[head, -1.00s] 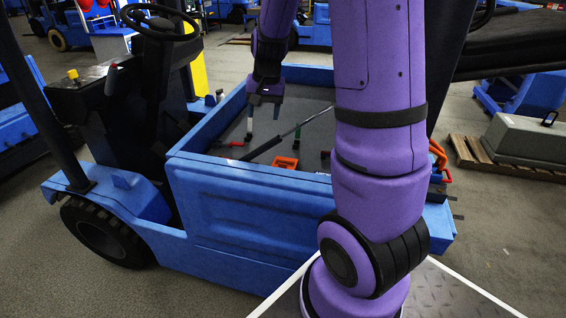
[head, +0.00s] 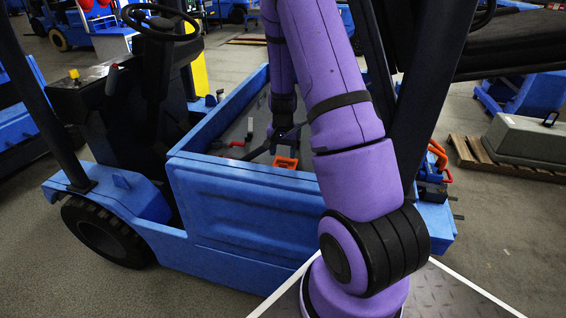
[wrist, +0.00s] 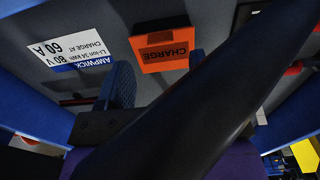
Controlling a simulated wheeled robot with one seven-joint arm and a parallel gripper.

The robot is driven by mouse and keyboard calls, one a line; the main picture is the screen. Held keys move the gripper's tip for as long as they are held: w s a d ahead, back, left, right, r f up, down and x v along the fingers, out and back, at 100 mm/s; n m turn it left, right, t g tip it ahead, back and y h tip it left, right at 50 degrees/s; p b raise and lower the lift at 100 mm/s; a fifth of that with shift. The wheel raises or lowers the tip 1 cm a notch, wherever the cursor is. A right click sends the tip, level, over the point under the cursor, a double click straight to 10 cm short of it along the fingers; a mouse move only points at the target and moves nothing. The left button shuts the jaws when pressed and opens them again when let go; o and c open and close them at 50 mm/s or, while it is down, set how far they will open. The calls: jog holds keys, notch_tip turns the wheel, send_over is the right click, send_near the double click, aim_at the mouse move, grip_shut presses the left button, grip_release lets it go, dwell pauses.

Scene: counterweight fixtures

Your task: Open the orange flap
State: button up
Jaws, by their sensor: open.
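The orange flap (head: 286,162), marked CHARGE, sits inside the blue truck's open compartment. It also shows in the wrist view (wrist: 166,48) at upper centre, with its lettering upside down; it looks shut. My gripper (head: 285,141) is open, down in the compartment just behind the flap in the head view. In the wrist view my gripper (wrist: 158,76) shows one blue ridged finger left of the flap's lower edge and part of the other to the right. The fingers look apart from the flap. A dark bar hides much of the gripper.
The dark strut (wrist: 205,95) crosses close in front of the wrist camera. A white AMPWICK charge label (wrist: 70,45) lies left of the flap. Blue compartment walls (head: 240,205) surround the space. A red-handled lever (head: 236,143) is at left.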

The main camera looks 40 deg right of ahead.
aim_at(283, 162)
jog(key=shift+f, duration=2.45)
grip_shut()
